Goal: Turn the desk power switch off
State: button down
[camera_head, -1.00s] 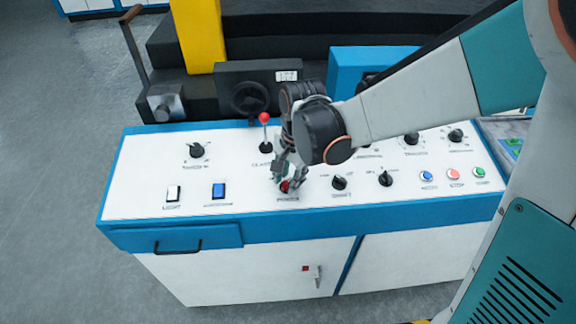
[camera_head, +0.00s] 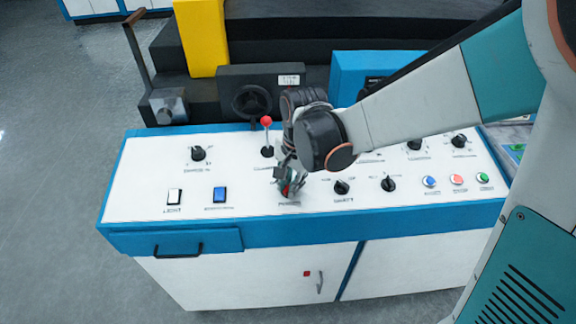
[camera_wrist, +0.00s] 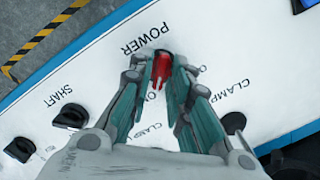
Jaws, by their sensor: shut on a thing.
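The red power switch (camera_wrist: 161,68) shows in the wrist view between my fingertips, beside the POWER label on the white desk panel. My gripper (camera_wrist: 160,80) is shut on this switch, with a finger on each side of it. In the head view my gripper (camera_head: 287,188) points down at the front middle of the desk (camera_head: 140,180), and only a little of the red switch (camera_head: 286,191) shows there. The fingers hide most of the switch, and its exact turn is hard to read.
A red-knobbed lever (camera_head: 266,122) stands just behind my gripper. Black knobs (camera_head: 341,187) and several push buttons (camera_head: 429,181) lie to the right. A white light switch (camera_head: 174,197) and a blue switch (camera_head: 219,194) are to the left.

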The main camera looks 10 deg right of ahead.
jog(key=shift+n, duration=0.3)
jog(key=n, duration=0.3)
jog(key=shift+a+n+h, duration=0.1)
jog(key=shift+n+h, duration=0.2)
jog(key=shift+n, duration=0.1)
jog(key=n, duration=0.4)
jog(key=shift+a, duration=0.1)
jog(key=n+h, duration=0.1)
jog(key=n, duration=0.3)
jog(key=shift+s+a+f+n+p, duration=0.1)
jog(key=shift+n+p, duration=0.2)
jog(key=shift+n, duration=2.1)
jog(key=shift+s+n, duration=0.1)
jog(key=shift+n, duration=0.2)
jog(key=c, duration=1.7)
grip_release()
